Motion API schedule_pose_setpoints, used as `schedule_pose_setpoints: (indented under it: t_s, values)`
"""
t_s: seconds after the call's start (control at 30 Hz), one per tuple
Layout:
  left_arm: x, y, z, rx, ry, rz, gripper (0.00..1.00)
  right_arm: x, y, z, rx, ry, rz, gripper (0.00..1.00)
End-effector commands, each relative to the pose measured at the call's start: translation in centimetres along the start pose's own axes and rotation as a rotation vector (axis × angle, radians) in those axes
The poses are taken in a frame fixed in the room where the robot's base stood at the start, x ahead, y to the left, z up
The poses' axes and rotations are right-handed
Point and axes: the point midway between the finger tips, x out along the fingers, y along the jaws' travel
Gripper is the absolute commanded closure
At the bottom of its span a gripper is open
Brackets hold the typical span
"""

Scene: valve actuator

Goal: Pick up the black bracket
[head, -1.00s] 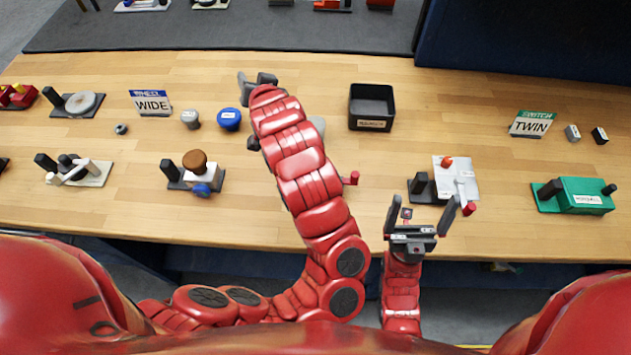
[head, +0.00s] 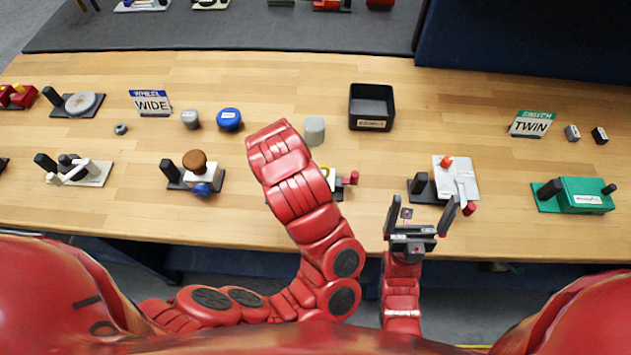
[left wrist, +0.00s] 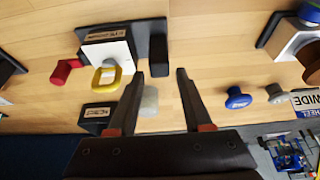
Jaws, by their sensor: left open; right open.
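A fixture with a black base, an upright black post, a white block, a yellow handle and a red knob shows in the left wrist view. Its black bracket part (left wrist: 157,45) lies just beyond my left fingertips, apart from them. In the head view my left arm covers most of this fixture; its red knob (head: 351,179) shows. My left gripper (left wrist: 160,73) is open and empty above the table; the arm hides it in the head view. My right gripper (head: 423,205) is open and empty near the table's front edge. Similar black-based fixtures make it unclear which bracket is meant.
A black bin (head: 371,106), a grey cylinder (head: 314,130) and a blue knob (head: 229,119) stand behind the front row. Fixtures flank it: a brown-knobbed one (head: 195,172), a white-plated one (head: 456,180) and a green one (head: 582,195). Bare wood lies between them.

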Motion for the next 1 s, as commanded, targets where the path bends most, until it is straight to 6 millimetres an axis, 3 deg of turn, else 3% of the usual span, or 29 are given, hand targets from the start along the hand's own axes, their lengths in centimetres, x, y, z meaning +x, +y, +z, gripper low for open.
schedule_pose_setpoints:
  t_s: [0.1,0.33,0.6,0.9,1.0]
  values:
    - [1.7,-0.1,0.3,0.0,-0.008,-0.001,0.5,0.0,0.0,0.0,0.0,0.0,0.0,0.0]
    - [3.3,0.0,0.3,0.002,-0.01,0.0,0.5,0.0,0.0,0.0,0.0,0.0,0.0,0.0]
    - [7.0,0.0,0.3,-0.001,-0.008,0.001,0.5,0.0,0.0,0.0,0.0,0.0,0.0,0.0]
    - [7.6,0.1,0.1,0.001,-0.001,0.001,0.5,0.0,0.0,0.0,0.0,0.0,0.0,0.0]
    - [7.6,0.1,0.1,0.001,-0.001,0.001,0.66,0.0,0.0,0.0,0.0,0.0,0.0,0.0]
